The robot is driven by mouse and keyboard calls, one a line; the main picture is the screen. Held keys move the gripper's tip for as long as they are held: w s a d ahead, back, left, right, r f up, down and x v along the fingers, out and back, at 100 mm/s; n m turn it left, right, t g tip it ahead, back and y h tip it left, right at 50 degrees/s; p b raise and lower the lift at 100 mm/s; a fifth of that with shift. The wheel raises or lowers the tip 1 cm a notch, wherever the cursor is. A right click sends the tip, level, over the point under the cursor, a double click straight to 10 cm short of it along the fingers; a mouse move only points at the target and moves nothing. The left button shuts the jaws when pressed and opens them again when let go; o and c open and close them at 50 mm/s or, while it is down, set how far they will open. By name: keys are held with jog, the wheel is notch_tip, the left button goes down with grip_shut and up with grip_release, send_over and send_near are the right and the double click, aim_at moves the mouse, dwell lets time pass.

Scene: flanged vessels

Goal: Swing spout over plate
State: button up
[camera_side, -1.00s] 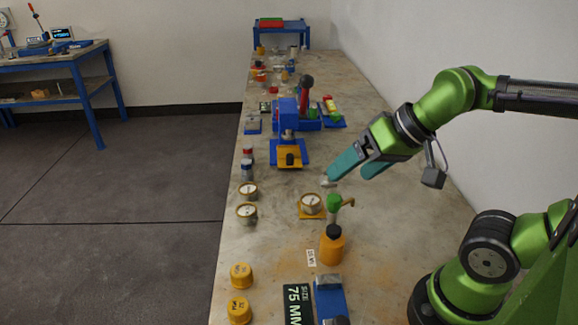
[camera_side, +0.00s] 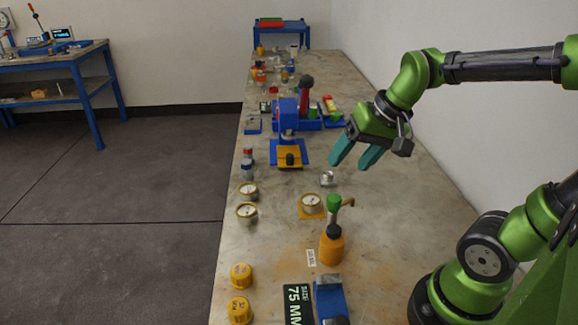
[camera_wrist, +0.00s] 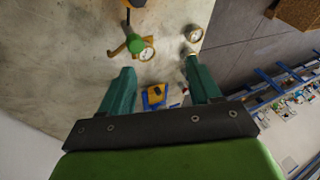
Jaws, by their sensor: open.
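An orange bottle (camera_side: 332,248) stands on the bench with a green head (camera_side: 334,202) on its stem. Its brown spout (camera_side: 348,202) points right in the side view, away from the yellow plate (camera_side: 302,214) on the left. A round white-faced gauge (camera_side: 311,202) sits on that plate. In the wrist view, the green head (camera_wrist: 136,44) is beside the gauge (camera_wrist: 146,54), with the spout (camera_wrist: 118,50) pointing to the other side. My gripper (camera_side: 353,166) is open and empty, above the bench and beyond the bottle. Its two teal fingers (camera_wrist: 158,68) are spread.
A small silver piece (camera_side: 328,178) stands on the bench below the fingers. A blue and yellow fixture (camera_side: 289,157) stands farther back. Two gauges (camera_side: 247,210) and yellow caps (camera_side: 240,310) line the left edge. A blue tool (camera_side: 330,298) lies in front.

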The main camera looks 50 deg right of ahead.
aim_at(335, 197)
jog(key=w+d+m+g+y, duration=0.3)
jog(key=w+d+m+g, duration=0.2)
jog(key=d+m, duration=0.55)
jog(key=shift+m, duration=0.25)
jog(key=x, duration=1.1)
jog(key=a+x, duration=0.1)
jog(key=x, duration=0.5)
jog(key=shift+w+a+r, duration=0.1)
jog(key=shift+r, duration=0.2)
jog(key=shift+c, duration=0.3)
grip_shut()
